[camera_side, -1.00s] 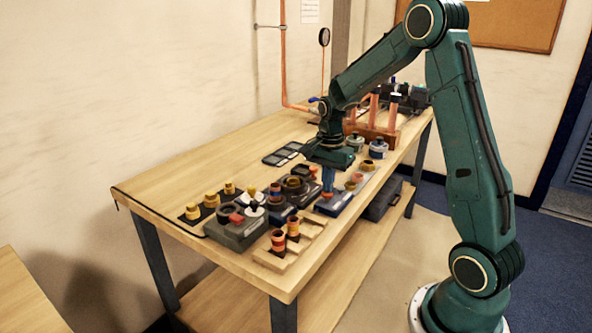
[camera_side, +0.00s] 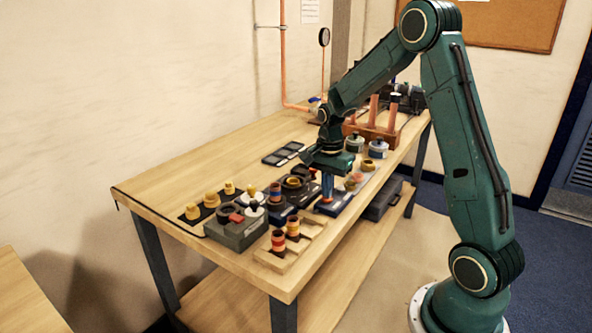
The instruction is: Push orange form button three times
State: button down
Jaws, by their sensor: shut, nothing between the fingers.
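The orange form button (camera_side: 327,200) is a small spot of orange on top of a dark blue box (camera_side: 337,206) near the table's front edge. My gripper (camera_side: 327,196) points straight down over it, with its blue fingers shut and empty. The fingertips are at the button and appear to touch it. They hide most of it, so I cannot tell how far it is pressed in.
A grey box with a red part (camera_side: 237,231) and a wooden rack with banded copper pieces (camera_side: 279,249) stand to the left. Dark fixtures with rings crowd close beside my gripper. Copper pipes (camera_side: 373,110) stand behind. The table's left rear is clear.

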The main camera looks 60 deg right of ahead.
notch_tip(320, 180, up, 14)
dwell(0.6)
dwell(0.5)
jog(key=shift+s+r, duration=0.1)
jog(key=shift+r, duration=0.75)
jog(key=shift+f, duration=0.1)
notch_tip(320, 180, down, 14)
jog(key=shift+r, duration=0.1)
dwell(0.4)
dwell(0.3)
